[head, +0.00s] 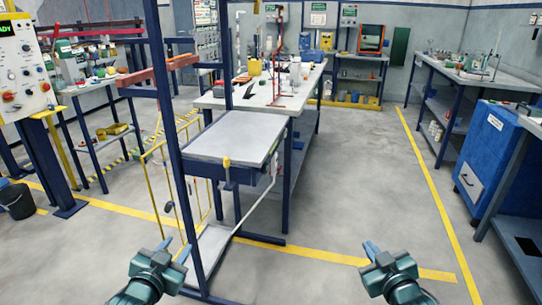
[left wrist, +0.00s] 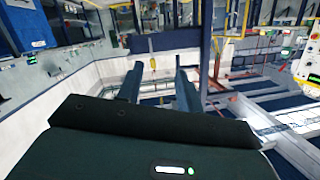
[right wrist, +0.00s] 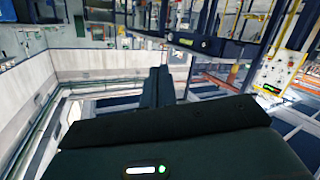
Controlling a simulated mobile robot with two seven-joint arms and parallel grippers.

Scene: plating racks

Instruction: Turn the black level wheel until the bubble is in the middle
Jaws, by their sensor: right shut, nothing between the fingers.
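I cannot make out a black level wheel or a bubble for certain in any view. In the right wrist view a dark blue bar (right wrist: 225,48) carries a small yellow-green spot (right wrist: 185,42); I cannot tell whether that is the level. My left gripper (head: 174,248) is low at the front left in the head view, beside the blue frame post; its fingers stand apart and empty in the left wrist view (left wrist: 158,82). My right gripper (head: 371,247) is over open floor at the front right. Its fingers are together and empty in the right wrist view (right wrist: 160,80).
A blue-framed table with a grey top (head: 232,136) stands ahead, a yellow fitting (head: 226,162) at its front edge. A tall blue post (head: 172,120) rises near my left gripper. A blue cabinet (head: 487,150) stands right. The floor at centre right is clear.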

